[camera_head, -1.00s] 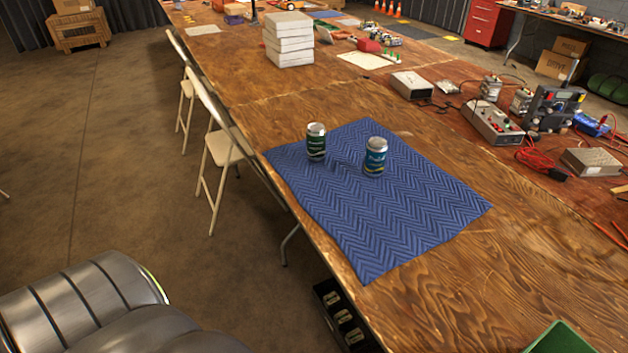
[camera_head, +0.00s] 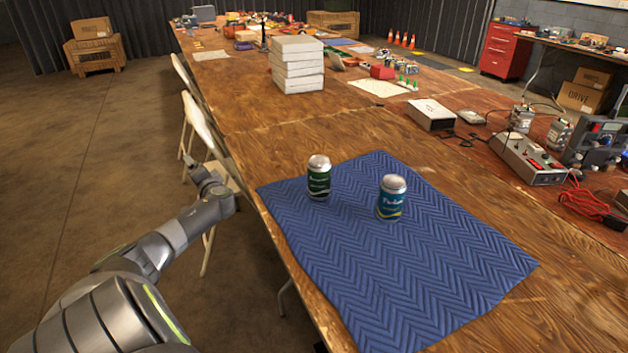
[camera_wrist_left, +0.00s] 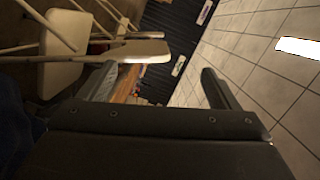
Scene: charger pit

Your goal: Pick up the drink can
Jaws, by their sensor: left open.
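Two drink cans stand upright on a blue quilted mat (camera_head: 400,290) on the wooden table. The green can (camera_head: 319,178) is nearer the mat's left edge, and the blue can (camera_head: 391,198) is to its right; they stand apart. My left gripper (camera_head: 193,167) is beyond the table's left edge, beside a folding chair, well to the left of both cans. It also shows in the left wrist view (camera_wrist_left: 157,82) with its fingers spread and nothing between them. No can shows in that view. My right gripper is not in view.
Cream folding chairs (camera_head: 200,128) line the table's left side, close to my left gripper. A stack of white boxes (camera_head: 297,64) stands farther back on the table. Electronics and red cables (camera_head: 575,198) crowd the right side. The mat around the cans is clear.

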